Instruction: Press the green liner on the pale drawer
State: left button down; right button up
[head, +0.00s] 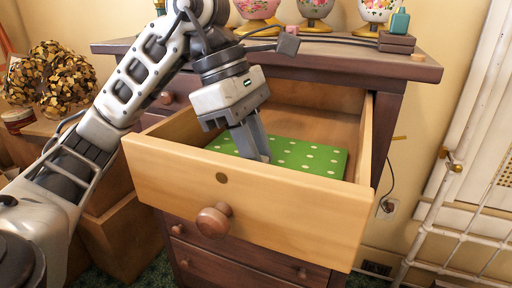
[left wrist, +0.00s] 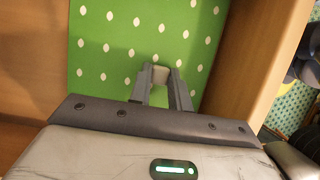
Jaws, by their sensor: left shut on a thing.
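The green liner with pale dots (head: 315,158) lies inside the pale drawer (head: 290,215), which is pulled open from a dark dresser. My left gripper (head: 263,157) points down into the drawer, with its fingertips at the liner. In the left wrist view the liner (left wrist: 115,35) fills most of the drawer floor beside the drawer's wooden side (left wrist: 245,55). There the left gripper (left wrist: 161,72) is shut on a small whitish piece (left wrist: 161,78) between its fingertips. I cannot tell whether that piece touches the liner. My right gripper is not in view.
The dresser top (head: 340,55) holds floral lamp bases (head: 315,10), a cable and a small teal bottle (head: 399,22). A round wooden knob (head: 213,219) sticks out from the drawer front. White pipes (head: 435,190) stand at the right.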

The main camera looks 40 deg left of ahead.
pick_arm(q)
jog(key=shift+f, duration=0.2)
jog(key=shift+f+b, duration=0.3)
jog(key=shift+b, duration=0.1)
dwell(0.3)
dwell(0.4)
jog(key=c, duration=1.5)
grip_release()
jog(key=shift+r, duration=0.15)
jog(key=shift+r+p, duration=2.6)
jog(key=shift+r, duration=0.25)
